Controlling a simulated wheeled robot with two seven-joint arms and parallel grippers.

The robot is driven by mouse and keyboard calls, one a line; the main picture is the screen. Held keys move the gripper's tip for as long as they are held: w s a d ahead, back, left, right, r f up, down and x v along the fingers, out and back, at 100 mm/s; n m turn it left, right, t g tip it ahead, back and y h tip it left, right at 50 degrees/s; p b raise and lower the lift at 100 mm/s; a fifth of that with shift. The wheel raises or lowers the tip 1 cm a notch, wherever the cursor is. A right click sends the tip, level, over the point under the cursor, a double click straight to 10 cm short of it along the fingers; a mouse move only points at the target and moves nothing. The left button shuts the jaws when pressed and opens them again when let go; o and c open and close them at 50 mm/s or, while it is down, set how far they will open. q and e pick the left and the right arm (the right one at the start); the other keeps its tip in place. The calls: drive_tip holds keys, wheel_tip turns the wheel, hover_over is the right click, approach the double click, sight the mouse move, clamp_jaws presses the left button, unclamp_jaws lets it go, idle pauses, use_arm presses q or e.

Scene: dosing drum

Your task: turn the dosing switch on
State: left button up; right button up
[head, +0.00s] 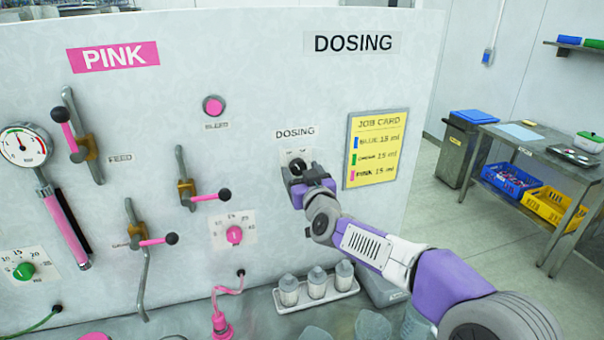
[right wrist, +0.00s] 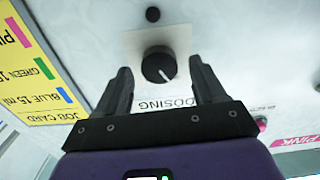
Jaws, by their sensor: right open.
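The dosing switch (right wrist: 159,65) is a round black knob with a white pointer line, on a pale plate on the panel. The label "DOSING" shows upside down beside it in the right wrist view. In the head view the dosing plate (head: 297,156) sits under the "DOSING" label, with the knob mostly covered by my right gripper (head: 299,172). My right gripper is open in front of the panel. In the right wrist view its two dark fingers (right wrist: 160,88) stand on either side of the knob, and I see gaps between them and it. My left gripper is not in view.
The yellow job card (head: 375,150) hangs right of the switch. Levers with black balls (head: 225,194) and a pink dial (head: 234,234) are to the left. Below, a white tray (head: 337,294) holds small bottles. A steel table (head: 545,150) stands at the far right.

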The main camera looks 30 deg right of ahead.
drive_tip(key=c, duration=1.1)
drive_tip(key=shift+o, duration=0.2)
drive_tip(key=shift+m, duration=0.4)
drive_tip(key=m+b, duration=0.2)
drive_tip(key=m, duration=0.2)
drive_tip(key=shift+f+b, duration=0.1)
drive_tip(key=shift+b, duration=0.3)
drive_tip(key=m+b, duration=0.1)
drive_tip(key=m, duration=0.3)
drive_tip(key=shift+m+b, duration=0.8)
drive_tip(key=shift+m, duration=0.8)
drive_tip(key=shift+d, duration=0.1)
drive_tip(key=o, duration=1.1)
drive_tip(key=shift+c, duration=0.2)
drive_tip(key=shift+s, duration=0.15)
